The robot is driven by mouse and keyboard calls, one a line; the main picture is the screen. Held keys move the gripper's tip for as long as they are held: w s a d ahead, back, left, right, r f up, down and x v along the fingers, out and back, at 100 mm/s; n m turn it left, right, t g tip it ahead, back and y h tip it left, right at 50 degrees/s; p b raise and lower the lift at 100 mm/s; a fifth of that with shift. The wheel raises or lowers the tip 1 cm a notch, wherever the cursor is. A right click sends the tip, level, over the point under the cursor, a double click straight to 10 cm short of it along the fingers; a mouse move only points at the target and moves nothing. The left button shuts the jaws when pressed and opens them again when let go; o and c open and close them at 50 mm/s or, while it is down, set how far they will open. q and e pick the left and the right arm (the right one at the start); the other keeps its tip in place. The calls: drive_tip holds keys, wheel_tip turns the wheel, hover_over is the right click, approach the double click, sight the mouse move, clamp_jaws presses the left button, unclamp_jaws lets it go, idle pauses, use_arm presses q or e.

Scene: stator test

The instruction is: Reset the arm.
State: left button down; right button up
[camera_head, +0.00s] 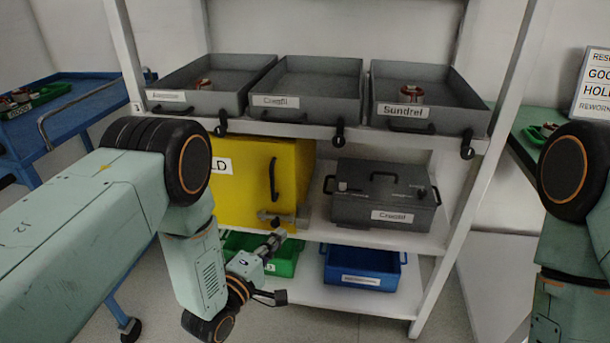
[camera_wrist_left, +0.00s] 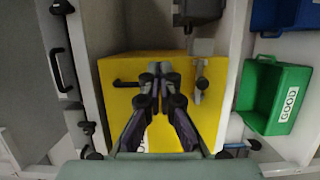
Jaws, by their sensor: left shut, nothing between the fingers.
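My left arm (camera_head: 200,265) comes in from the left and bends down in front of the shelf rack. My left gripper (camera_head: 277,238) is in front of the lower part of the yellow box (camera_head: 240,200). In the left wrist view, my left gripper (camera_wrist_left: 160,70) is shut and empty, its fingertips together over the yellow box (camera_wrist_left: 115,105). I cannot tell how far it is from the box. Part of my right arm (camera_head: 570,260) shows at the right edge; its gripper is out of view.
Three grey trays (camera_head: 300,105) stand on the upper shelf, the right one labelled Sundrel. A grey lidded case (camera_head: 385,205) is beside the yellow box. Below are a green bin (camera_head: 285,262) and a blue bin (camera_head: 362,275). A blue cart (camera_head: 75,120) stands left, a green-topped table (camera_head: 530,125) right.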

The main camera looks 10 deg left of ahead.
use_arm(q)
drive_tip(key=shift+f, duration=0.1)
drive_tip(key=s+a+f+m+g+y, duration=0.4)
drive_tip(key=s+f+m+g, duration=0.45)
drive_tip(key=s+f, duration=0.4)
drive_tip(key=s+a+m+g, duration=0.1)
drive_tip(key=s+g, duration=0.1)
drive_tip(key=s, duration=0.6)
drive_tip(key=s+a+r+m+g+y+p, duration=0.1)
drive_tip(key=s+a+m+g, duration=0.1)
drive_tip(key=s, duration=0.6)
drive_tip(key=s+a+m+g+y+p, duration=0.1)
drive_tip(key=s+g, duration=0.3)
drive_tip(key=s, duration=0.4)
drive_tip(key=shift+s+a+r+m, duration=0.15)
drive_tip(key=shift+s+r+m, duration=0.25)
drive_tip(key=shift+m, duration=0.15)
drive_tip(key=shift+f+g, duration=0.1)
drive_tip(key=shift+g, duration=0.15)
